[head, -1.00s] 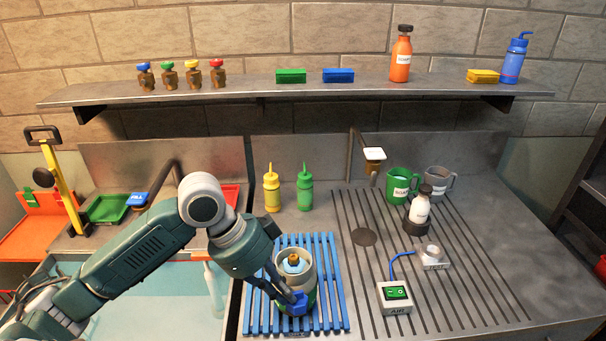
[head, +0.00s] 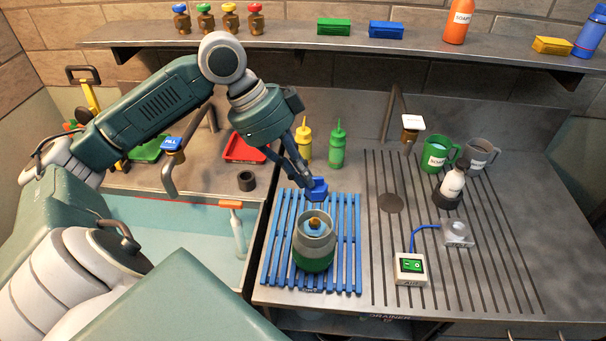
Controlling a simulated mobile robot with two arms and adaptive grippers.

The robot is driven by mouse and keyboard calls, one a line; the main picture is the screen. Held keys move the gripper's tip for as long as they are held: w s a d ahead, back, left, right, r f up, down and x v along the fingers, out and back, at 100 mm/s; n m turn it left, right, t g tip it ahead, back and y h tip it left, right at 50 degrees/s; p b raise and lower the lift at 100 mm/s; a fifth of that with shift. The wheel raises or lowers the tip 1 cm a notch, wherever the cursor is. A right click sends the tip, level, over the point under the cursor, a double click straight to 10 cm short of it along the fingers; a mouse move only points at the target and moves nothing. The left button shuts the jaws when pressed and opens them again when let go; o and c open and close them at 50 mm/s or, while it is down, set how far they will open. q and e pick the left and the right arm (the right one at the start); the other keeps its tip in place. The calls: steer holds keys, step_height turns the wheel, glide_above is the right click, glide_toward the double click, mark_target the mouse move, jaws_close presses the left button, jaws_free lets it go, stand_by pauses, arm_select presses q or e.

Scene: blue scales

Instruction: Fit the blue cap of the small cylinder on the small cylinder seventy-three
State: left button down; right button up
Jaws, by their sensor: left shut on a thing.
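The small cylinder (head: 314,258), grey above and green below, stands upright on the blue slatted rack (head: 276,262). A brass valve shows inside its open collar, with light blue around it. I cannot read a number on it. My left gripper (head: 308,182) reaches in from the left and is shut on the blue cap (head: 318,189). It holds the cap behind the cylinder in the picture, apart from it and seemingly above the rack. The gripper's fingers partly hide their grip on the cap. My right gripper does not show.
A yellow bottle (head: 304,146) and a green bottle (head: 337,150) stand behind the rack. A dark ring (head: 247,181) lies to its left by the sink (head: 170,238). The air box (head: 410,267) stands to its right. The ribbed drainer (head: 470,285) has free room.

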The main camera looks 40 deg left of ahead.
arm_select(q)
step_height(320, 180, down, 8)
steer(key=m+b, duration=0.2)
steer(key=b, duration=0.4)
steer(key=shift+f+t, duration=0.15)
steer(key=shift+t, duration=0.15)
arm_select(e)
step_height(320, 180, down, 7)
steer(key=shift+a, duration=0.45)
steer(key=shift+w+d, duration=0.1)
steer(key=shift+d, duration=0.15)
arm_select(q)
steer(key=shift+m, duration=0.3)
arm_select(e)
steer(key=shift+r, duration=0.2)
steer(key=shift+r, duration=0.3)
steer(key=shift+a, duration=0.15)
arm_select(q)
steer(key=shift+p, duration=0.3)
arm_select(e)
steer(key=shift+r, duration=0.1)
